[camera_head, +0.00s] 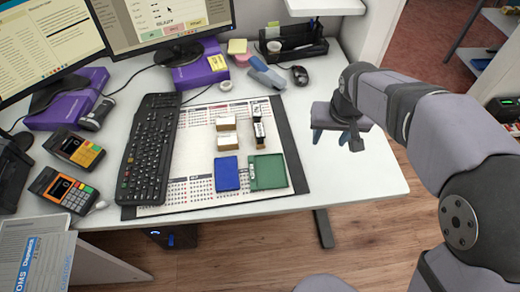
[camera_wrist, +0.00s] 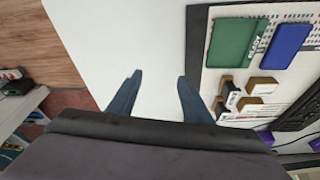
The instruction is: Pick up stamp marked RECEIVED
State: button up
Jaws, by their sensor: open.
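Several small stamps with pale wooden and dark parts stand on the desk mat. In the head view there are two pale ones, one at the back (camera_head: 226,124) and one in front (camera_head: 227,141), with dark-sided ones to their right, at the back (camera_head: 257,112) and in front (camera_head: 259,133). I cannot read which is marked RECEIVED. The wrist view shows stamps at its right, including a pale one (camera_wrist: 263,87) and a dark-sided one (camera_wrist: 230,93). My gripper (camera_head: 338,139) is open and empty above the bare desk, right of the mat; its fingers (camera_wrist: 159,76) are apart.
A green pad (camera_head: 268,171) and a blue pad (camera_head: 227,174) lie in front of the stamps on the mat (camera_head: 190,150). A keyboard (camera_head: 150,148) is to the left. The desk's right side is clear.

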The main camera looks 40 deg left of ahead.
aim_at(260, 133)
jog(key=s+a+f+n+b, duration=0.1)
jog(key=s+a, duration=0.1)
jog(key=a, duration=0.3)
jog(key=s+a+f+n+y+b, duration=0.1)
jog(key=s+a+f+b, duration=0.1)
jog(key=a, duration=0.4)
jog(key=s+a+f+b, duration=0.1)
jog(key=s+a, duration=0.1)
jog(key=a, duration=0.4)
jog(key=shift+a+f+n+y, duration=0.15)
jog(key=shift+a+n+y, duration=0.15)
jog(key=shift+n, duration=0.1)
jog(key=shift+x, duration=3.55)
jog(key=shift+w+a, duration=0.1)
jog(key=shift+w, duration=0.1)
jog(key=c, duration=1.1)
